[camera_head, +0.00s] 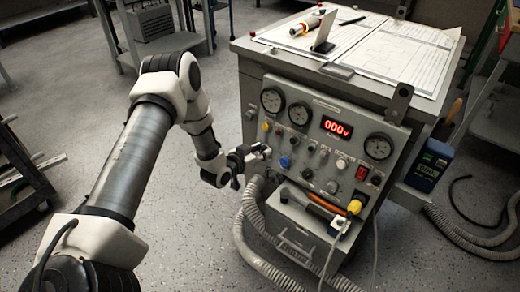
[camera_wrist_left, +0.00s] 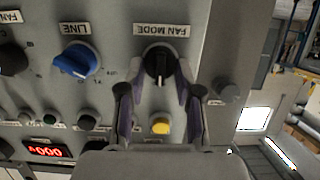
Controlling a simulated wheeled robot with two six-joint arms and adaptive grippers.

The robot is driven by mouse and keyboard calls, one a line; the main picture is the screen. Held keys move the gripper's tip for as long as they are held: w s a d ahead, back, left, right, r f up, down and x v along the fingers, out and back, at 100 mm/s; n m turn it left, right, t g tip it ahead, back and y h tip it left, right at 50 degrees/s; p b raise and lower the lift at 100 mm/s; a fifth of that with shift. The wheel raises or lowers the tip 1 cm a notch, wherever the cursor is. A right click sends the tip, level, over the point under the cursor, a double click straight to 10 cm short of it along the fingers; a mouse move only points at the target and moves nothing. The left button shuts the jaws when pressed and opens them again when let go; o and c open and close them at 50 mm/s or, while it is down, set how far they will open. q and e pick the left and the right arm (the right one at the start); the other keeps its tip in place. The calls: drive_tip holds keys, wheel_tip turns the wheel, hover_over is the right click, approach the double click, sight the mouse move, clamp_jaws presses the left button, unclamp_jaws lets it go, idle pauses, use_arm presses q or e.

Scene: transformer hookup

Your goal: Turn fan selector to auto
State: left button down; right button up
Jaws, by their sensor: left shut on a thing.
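The fan selector is a round black knob (camera_wrist_left: 159,62) under an upside-down FAN MODE label (camera_wrist_left: 161,29) in the left wrist view. A light mark shows on the knob. My left gripper (camera_wrist_left: 160,82) has one finger on each side of the knob and is shut on it. In the head view my left gripper (camera_head: 260,152) reaches the left side of the grey control panel (camera_head: 322,105) and hides the knob there. The setting words around the knob are not readable. My right gripper is not in view.
A blue LINE knob (camera_wrist_left: 78,64) sits beside the fan knob, and a yellow button (camera_wrist_left: 160,126) lies between the fingers. The panel also carries dial gauges (camera_head: 272,100) and a red display (camera_head: 337,128). Grey hoses (camera_head: 252,215) hang below it. Papers (camera_head: 400,50) lie on top.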

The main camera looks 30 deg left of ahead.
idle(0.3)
use_arm(q)
drive_tip(key=c, duration=0.8)
unclamp_jaws()
drive_tip(key=d+v, duration=0.1)
drive_tip(key=v, duration=1.1)
drive_tip(key=shift+a, duration=0.4)
